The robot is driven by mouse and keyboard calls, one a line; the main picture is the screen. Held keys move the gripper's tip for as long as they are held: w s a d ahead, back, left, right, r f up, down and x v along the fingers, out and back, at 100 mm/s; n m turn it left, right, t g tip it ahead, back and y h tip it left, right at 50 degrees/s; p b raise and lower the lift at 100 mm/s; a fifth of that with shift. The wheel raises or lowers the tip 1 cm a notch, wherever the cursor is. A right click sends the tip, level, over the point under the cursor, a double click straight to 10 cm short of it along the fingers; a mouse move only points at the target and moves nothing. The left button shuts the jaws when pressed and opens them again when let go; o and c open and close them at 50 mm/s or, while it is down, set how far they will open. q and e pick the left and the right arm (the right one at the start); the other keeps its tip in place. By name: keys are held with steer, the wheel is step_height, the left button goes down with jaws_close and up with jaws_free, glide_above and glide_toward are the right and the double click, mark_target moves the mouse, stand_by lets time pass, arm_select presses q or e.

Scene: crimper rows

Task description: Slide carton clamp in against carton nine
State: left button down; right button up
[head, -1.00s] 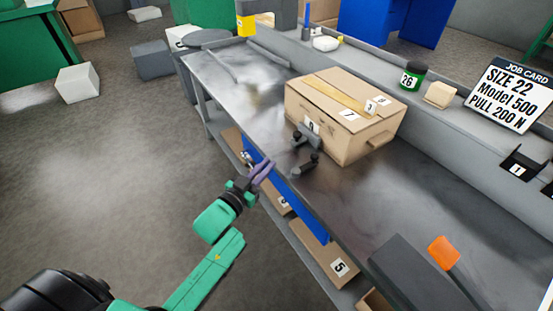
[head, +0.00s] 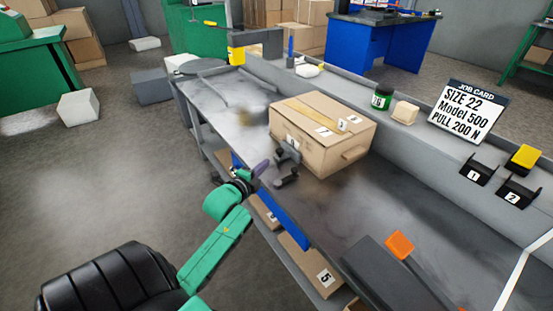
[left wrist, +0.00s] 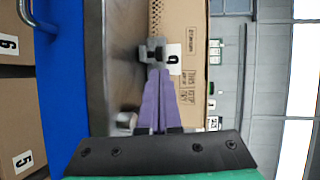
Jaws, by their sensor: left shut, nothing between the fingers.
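Carton nine (head: 318,140) is a closed, taped cardboard box on the grey bench. Its 9 label (left wrist: 173,58) shows in the left wrist view. The dark grey carton clamp (head: 287,153) stands by the carton's near face, with a knobbed part (head: 286,182) toward the bench's front edge. I cannot tell whether the clamp touches the carton. My left gripper (head: 262,167) is at the bench's front edge, beside the clamp, its purple fingers shut and empty. In the left wrist view the fingertips (left wrist: 156,73) point at the clamp block (left wrist: 152,51); contact is unclear. My right gripper is out of view.
A dark grey device with an orange tip (head: 399,244) stands on the bench at the front right. A green jar (head: 382,97) and the job card (head: 467,112) are on the back ledge. Cartons, one marked 5 (head: 310,262), sit on the shelf below.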

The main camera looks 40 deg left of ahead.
arm_select(q)
steer(key=b, duration=0.1)
glide_toward(288, 147)
steer(key=shift+w+a+f, duration=0.2)
steer(key=shift+w+a, duration=0.25)
steer(key=shift+a, duration=0.05)
steer(key=shift+w+a+f, duration=0.25)
steer(key=shift+w+a, duration=0.15)
steer(key=shift+a, duration=0.05)
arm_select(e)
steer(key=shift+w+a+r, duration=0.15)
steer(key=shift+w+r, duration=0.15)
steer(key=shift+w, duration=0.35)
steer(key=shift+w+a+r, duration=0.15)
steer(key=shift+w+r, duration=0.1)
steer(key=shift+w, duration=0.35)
arm_select(q)
steer(key=shift+w+d+b, duration=0.3)
steer(key=shift+w+b, duration=0.05)
steer(key=shift+w, duration=0.6)
steer(key=shift+w+d+b, duration=0.3)
steer(key=shift+w, duration=0.6)
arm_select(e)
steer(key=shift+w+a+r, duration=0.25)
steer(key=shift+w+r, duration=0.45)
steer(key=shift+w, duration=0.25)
